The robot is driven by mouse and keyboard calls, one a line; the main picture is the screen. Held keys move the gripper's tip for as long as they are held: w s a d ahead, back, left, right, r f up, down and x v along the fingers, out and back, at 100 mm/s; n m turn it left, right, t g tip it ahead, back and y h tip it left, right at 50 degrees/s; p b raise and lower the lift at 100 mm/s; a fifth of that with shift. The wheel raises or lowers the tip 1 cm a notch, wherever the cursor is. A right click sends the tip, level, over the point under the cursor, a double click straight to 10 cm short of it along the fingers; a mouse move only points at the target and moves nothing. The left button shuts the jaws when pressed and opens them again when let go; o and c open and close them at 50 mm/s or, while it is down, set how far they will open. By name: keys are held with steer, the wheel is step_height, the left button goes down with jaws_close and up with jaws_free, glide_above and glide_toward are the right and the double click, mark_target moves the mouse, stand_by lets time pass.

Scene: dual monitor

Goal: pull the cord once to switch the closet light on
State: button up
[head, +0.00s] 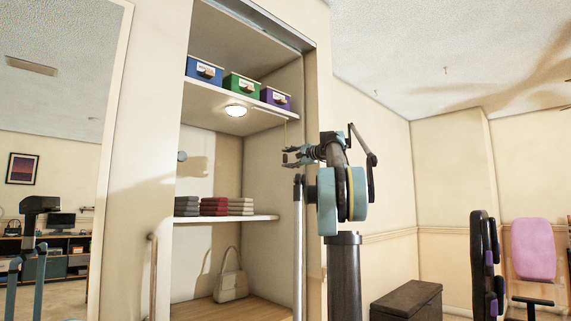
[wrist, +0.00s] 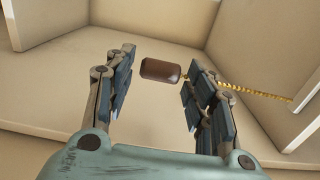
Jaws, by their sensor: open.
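The closet light (head: 236,110) is a round dome under the upper shelf; it shows bright white and looks lit. The pull cord (head: 286,132) hangs from that shelf near the closet's right wall. In the wrist view it is a gold bead chain (wrist: 255,93) running from the right to a brown knob (wrist: 160,70). My gripper (head: 287,156) is at the cord's lower end, in the closet opening. Its fingers (wrist: 160,66) are open, with the knob between the fingertips and a gap on each side. The chain passes behind the right finger.
The upper shelf (head: 212,99) holds blue, green and purple boxes. The lower shelf (head: 250,218) carries folded clothes, with a handbag (head: 231,284) beneath. A dark bench (head: 407,300) stands right of my arm. A mirror panel is at the left.

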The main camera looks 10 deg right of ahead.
steer(key=shift+v, duration=2.7)
steer(key=s+a+f+n+g+h, duration=0.1)
steer(key=s+a+f+n+g, duration=0.2)
steer(key=s+f, duration=0.6)
steer(key=s+a+f+n+g+h, duration=0.15)
steer(key=s+a+f, duration=0.4)
steer(key=f, duration=0.85)
steer(key=s+a+f+n+g+h, duration=0.1)
steer(key=s+a+f+n+g, duration=0.2)
steer(key=s+f, duration=0.65)
steer(key=s+d+f+n+g+h, duration=0.1)
steer(key=s+d+f+h, duration=0.1)
steer(key=s+f, duration=0.7)
steer(key=s+d+f+n+g+h, duration=0.1)
steer(key=s+f, duration=0.8)
steer(key=f, duration=1)
steer(key=s+d+f+n+g+h, duration=0.1)
steer(key=s+d+f+h, duration=0.3)
steer(key=s+f, duration=0.5)
step_height(320, 180, down, 5)
steer(key=shift+f+g, duration=0.2)
steer(key=shift+g, duration=0.65)
